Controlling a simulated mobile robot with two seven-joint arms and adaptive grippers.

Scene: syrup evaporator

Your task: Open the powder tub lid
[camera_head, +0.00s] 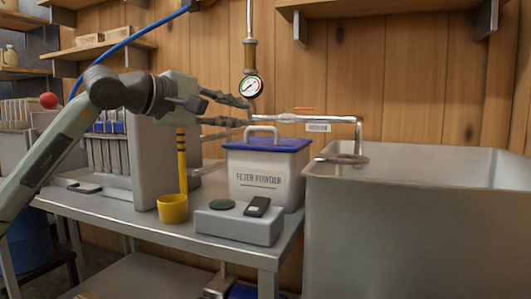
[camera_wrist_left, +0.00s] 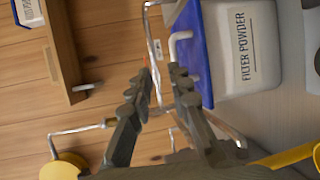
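The powder tub (camera_head: 268,178) is a white box labelled "FILTER POWDER" on the metal table, with a blue lid (camera_head: 285,145) that lies closed on it. A pale arched handle (camera_head: 262,131) stands on the lid. My left gripper (camera_head: 248,111) is open and empty, reaching in from the left just above and behind the handle as seen from the head. In the left wrist view, the open fingers (camera_wrist_left: 161,72) point toward the blue lid (camera_wrist_left: 195,45) and its handle (camera_wrist_left: 181,40), with the tub (camera_wrist_left: 240,45) at the upper right. I see no contact with the handle. My right gripper is not in view.
A grey device (camera_head: 240,222) and a yellow cup (camera_head: 172,209) stand in front of the tub. A pressure gauge (camera_head: 251,87) and a pipe (camera_head: 340,119) are close to the gripper. A large metal basin (camera_head: 415,225) stands at the right, and a filter unit (camera_head: 150,160) at the left.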

